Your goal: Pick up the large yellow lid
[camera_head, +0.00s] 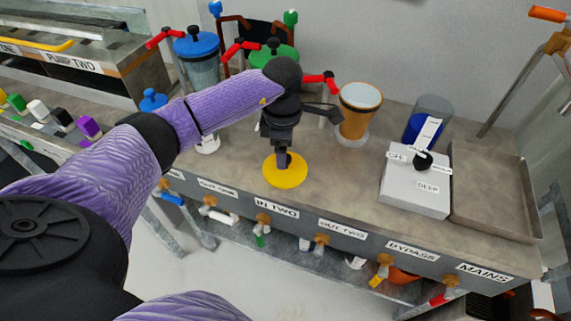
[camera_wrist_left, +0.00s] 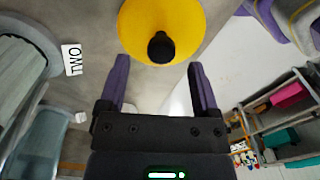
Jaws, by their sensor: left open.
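The large yellow lid (camera_head: 285,172) lies flat on the metal bench near its front edge, above the IN TWO label. In the left wrist view the yellow lid (camera_wrist_left: 185,22) shows at the top with its black knob (camera_wrist_left: 161,46) toward me. My left gripper (camera_head: 284,160) is over the lid, pointing down, and hides part of it. In the left wrist view my left gripper (camera_wrist_left: 160,80) is open, its two purple fingers apart with nothing between them. The knob is just beyond the fingertips. My right gripper is not in view.
A grey control box (camera_head: 415,180) sits right of the lid. Blue-lidded (camera_head: 198,58) and green-lidded (camera_head: 272,56) vessels with red handles stand at the back. Valves line the bench front.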

